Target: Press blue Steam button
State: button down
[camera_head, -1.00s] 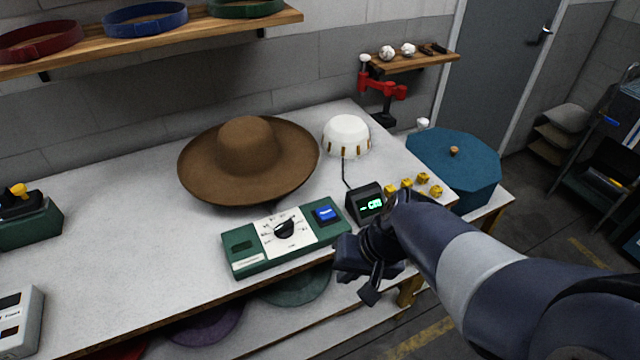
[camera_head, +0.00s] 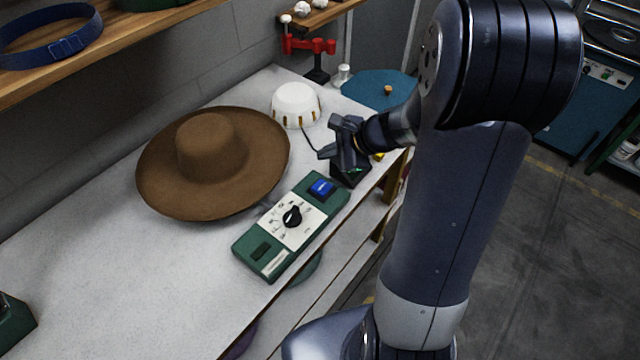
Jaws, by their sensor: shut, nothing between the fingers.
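The blue Steam button (camera_head: 321,187) sits at the far right end of a green control box (camera_head: 250,240) near the table's front edge. The box also carries a white dial plate with a black knob (camera_head: 292,216). My gripper (camera_head: 329,153) is shut and empty. It appears above the table, just beyond the button in the picture, and apart from it. The button is in clear view.
A brown wide-brimmed hat (camera_head: 208,160) lies left of the box. A white ribbed dome (camera_head: 296,104) with a cable stands behind. A red clamp (camera_head: 310,46) and a teal lidded container (camera_head: 375,88) are at the back.

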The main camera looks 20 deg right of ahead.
aim_at(326, 188)
jog(key=shift+f, duration=0.1)
notch_tip(326, 188, down, 9)
jog(key=b, duration=0.7)
jog(key=shift+r, duration=0.2)
dwell(1.8)
jog(key=shift+f+b, duration=0.4)
jog(key=shift+b, duration=0.25)
jog(key=shift+f+b, duration=0.5)
jog(key=shift+b, duration=0.05)
dwell(0.3)
jog(key=shift+r, duration=0.1)
jog(key=shift+r+p, duration=0.7)
jog(key=shift+r, duration=0.15)
